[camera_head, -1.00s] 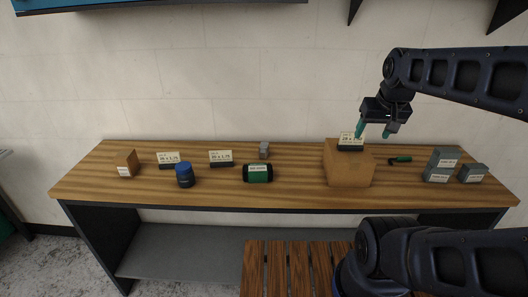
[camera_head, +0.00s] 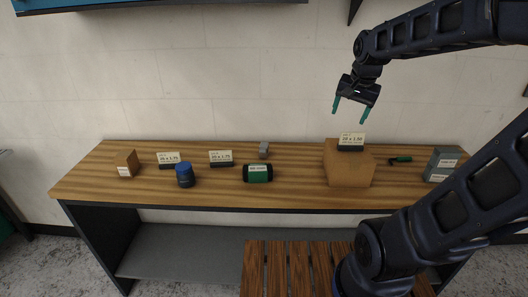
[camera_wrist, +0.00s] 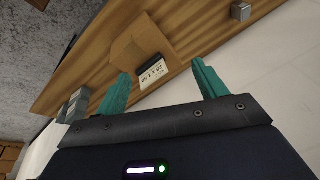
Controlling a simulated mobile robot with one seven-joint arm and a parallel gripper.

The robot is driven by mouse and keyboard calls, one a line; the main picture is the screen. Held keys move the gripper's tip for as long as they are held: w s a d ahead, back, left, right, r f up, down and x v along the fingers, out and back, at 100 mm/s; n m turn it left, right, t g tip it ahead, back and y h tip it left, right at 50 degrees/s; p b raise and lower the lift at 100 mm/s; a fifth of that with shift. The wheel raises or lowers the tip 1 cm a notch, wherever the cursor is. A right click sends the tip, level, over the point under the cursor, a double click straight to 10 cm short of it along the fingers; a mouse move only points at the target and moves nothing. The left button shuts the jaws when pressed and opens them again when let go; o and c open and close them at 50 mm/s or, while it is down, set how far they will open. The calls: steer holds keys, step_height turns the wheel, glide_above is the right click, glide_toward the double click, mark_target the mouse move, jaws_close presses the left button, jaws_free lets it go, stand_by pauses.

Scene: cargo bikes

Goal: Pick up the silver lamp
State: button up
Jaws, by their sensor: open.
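The silver lamp looks to be the small grey block-like thing (camera_head: 264,150) at the back of the wooden bench top, a little right of its middle. In the wrist view a small silver cube (camera_wrist: 240,12) shows at the top right, apart from my fingers. My gripper (camera_head: 350,116) is open and empty, with two green fingers pointing down. It hangs above the bench, up and to the right of the lamp, over the back of the wooden box. Both fingers also show in the wrist view (camera_wrist: 161,70).
A wooden box (camera_head: 347,168) with a price card (camera_head: 351,139) stands below my gripper. A green-black roll (camera_head: 258,173), a blue-topped jar (camera_head: 184,175), price cards and a small brown box (camera_head: 127,164) stand to the left. A grey box (camera_head: 442,163) is at right.

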steer(key=w+a+f+m+g, duration=0.1)
steer(key=w+a+f+m, duration=0.1)
steer(key=w+a+m, duration=0.45)
steer(key=m+g, duration=0.2)
steer(key=m, duration=0.7)
glide_above(264, 144)
steer(key=shift+h, duration=0.3)
steer(key=f, duration=1.7)
steer(key=shift+s+d, duration=0.15)
steer(key=shift+s, duration=0.15)
steer(key=shift+f, duration=0.4)
step_height(264, 144, down, 10)
steer(key=shift+w+f, duration=0.1)
steer(key=c, duration=1.1)
